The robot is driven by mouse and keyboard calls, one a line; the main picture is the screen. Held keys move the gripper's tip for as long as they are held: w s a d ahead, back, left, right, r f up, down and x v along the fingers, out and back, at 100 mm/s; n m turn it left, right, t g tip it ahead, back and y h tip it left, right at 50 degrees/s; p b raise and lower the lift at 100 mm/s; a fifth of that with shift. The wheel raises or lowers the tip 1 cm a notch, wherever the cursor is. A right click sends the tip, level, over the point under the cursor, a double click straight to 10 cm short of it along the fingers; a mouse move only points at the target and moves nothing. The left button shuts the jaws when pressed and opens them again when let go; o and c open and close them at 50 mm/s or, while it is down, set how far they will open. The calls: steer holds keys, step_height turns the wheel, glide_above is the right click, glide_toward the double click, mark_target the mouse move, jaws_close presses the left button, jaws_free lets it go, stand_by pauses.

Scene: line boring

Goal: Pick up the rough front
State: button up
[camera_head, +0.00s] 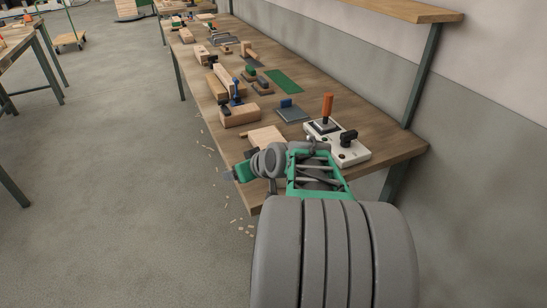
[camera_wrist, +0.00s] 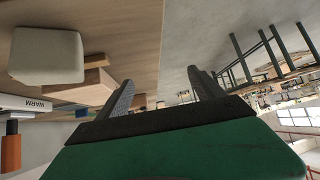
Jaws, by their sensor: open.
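No part in view carries a mark naming it the rough front, so I cannot tell for sure which it is. A pale wooden block (camera_head: 267,137) lies on the workbench close to my gripper, its near part hidden behind my arm. In the wrist view, a wooden block (camera_wrist: 88,86) sits on the bench left of my fingers, beside a pale rounded block (camera_wrist: 46,55). My gripper (camera_wrist: 160,80) is open, with nothing between its fingers.
The long workbench (camera_head: 398,143) holds a white device with an orange handle (camera_head: 327,106), a blue-grey plate (camera_head: 291,114), a green mat (camera_head: 284,81) and several wooden blocks (camera_head: 240,115) further back. A shelf post (camera_head: 424,75) stands at right. The floor (camera_head: 110,190) at left is open, with scattered shavings.

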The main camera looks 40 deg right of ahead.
steer(key=o, duration=0.4)
steer(key=s+d+t+h, duration=0.1)
steer(key=d, duration=0.3)
steer(key=d+m+t+h+b, duration=0.1)
steer(key=d, duration=0.4)
steer(key=s+d+m+t+h, duration=0.1)
steer(key=d, duration=0.4)
steer(key=shift+s+r+b, duration=0.2)
steer(key=shift+s+b, duration=0.1)
steer(key=shift+s, duration=0.05)
steer(key=shift+o, duration=0.2)
steer(key=x, duration=0.7)
steer(key=shift+w+f+p, duration=0.1)
steer(key=shift+w+p, duration=0.2)
steer(key=shift+c, duration=0.2)
steer(key=c, duration=1.4)
